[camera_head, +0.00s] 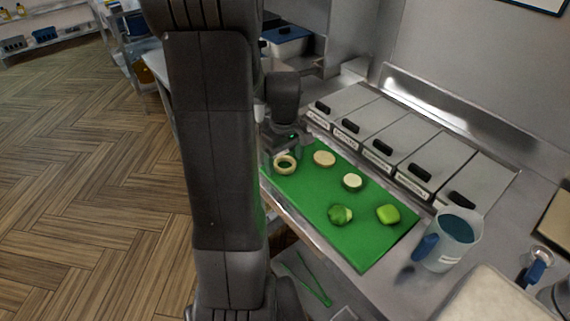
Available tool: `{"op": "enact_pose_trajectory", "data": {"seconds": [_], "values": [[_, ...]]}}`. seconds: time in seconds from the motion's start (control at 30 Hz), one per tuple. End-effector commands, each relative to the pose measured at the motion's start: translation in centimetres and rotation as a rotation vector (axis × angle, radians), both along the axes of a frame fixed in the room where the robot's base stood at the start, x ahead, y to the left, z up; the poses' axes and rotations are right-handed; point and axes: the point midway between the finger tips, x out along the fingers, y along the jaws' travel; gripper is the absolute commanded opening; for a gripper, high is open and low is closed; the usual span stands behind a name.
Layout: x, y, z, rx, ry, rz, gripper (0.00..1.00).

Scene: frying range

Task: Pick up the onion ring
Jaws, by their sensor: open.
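The onion ring (285,164) is a pale tan ring lying near the far left corner of the green cutting board (368,249). Its open middle shows. My gripper (287,152) is at the end of my arm, by the far edge of the onion ring, and looks to be just above or beside it. The gripper is open, with nothing seen between its fingers. Whether it touches the ring cannot be told. My arm's large dark links hide the area left of the board.
Two pale round slices (325,158) (352,182) and two green pieces (340,215) (388,214) lie on the board. Lidded metal bins (404,142) line the back. A measuring jug (452,240) stands right. Green tongs (316,284) lie below the board.

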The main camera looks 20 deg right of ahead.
Motion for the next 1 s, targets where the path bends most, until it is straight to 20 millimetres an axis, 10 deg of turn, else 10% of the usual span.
{"op": "enact_pose_trajectory", "data": {"seconds": [0.1, 0.3, 0.67, 1.0], "values": [[0.0, 0.0, 0.0, 0.0, 0.0, 0.0, 0.81], [0.0, 0.0, 0.0, 0.0, 0.0, 0.0, 0.42], [0.1, 0.0, 0.5, -0.001, -0.003, 0.0, 0.42], [0.1, 0.0, 6.6, -0.002, -0.006, 0.0, 0.42]]}}
